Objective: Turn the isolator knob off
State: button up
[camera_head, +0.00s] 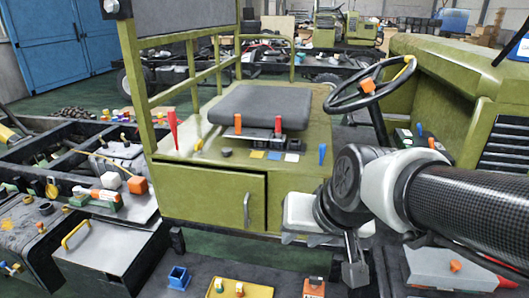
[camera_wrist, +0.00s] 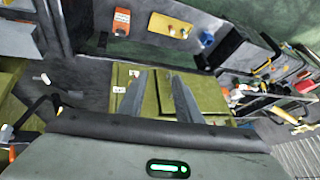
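No part carries a readable isolator label, so I cannot be sure which one is the isolator knob. A small orange unit with a darker top (camera_head: 313,288) stands at the bottom of the head view, left of my gripper (camera_head: 354,268). An orange block with a pale patch (camera_wrist: 122,21) shows at the top of the wrist view and may be the same unit. In the wrist view my gripper (camera_wrist: 158,78) has its two fingers apart with nothing between them. Green panels show behind the fingers. In the head view, my gripper points down in front of the green vehicle.
A yellow plate with small knobs (camera_head: 238,289) and a blue block (camera_head: 179,278) lie on the dark surface. It also shows in the wrist view (camera_wrist: 170,26). The green seat box (camera_head: 210,195), steering wheel (camera_head: 368,86) and a grey box (camera_head: 450,268) stand close around the arm.

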jog(key=w+a+f+m, duration=0.2)
jog(key=w+a+f, duration=0.2)
jog(key=w+f, duration=0.3)
jog(key=w+d+f+m+t+h+b, duration=0.2)
jog(key=w+f+h, duration=0.1)
jog(key=f, duration=0.7)
jog(key=w+d+f+m+t+h+b, duration=0.1)
jog(key=w+d+f+t+h+b, duration=0.15)
jog(key=f, duration=0.65)
notch_tip(320, 180, up, 4)
jog(key=n+t, duration=0.3)
jog(key=t, duration=0.4)
jog(key=shift+h, duration=0.45)
jog(key=b+x, duration=0.6)
jog(key=x, duration=1.1)
jog(key=shift+w+d, duration=0.1)
jog(key=shift+w, duration=0.2)
grip_shut()
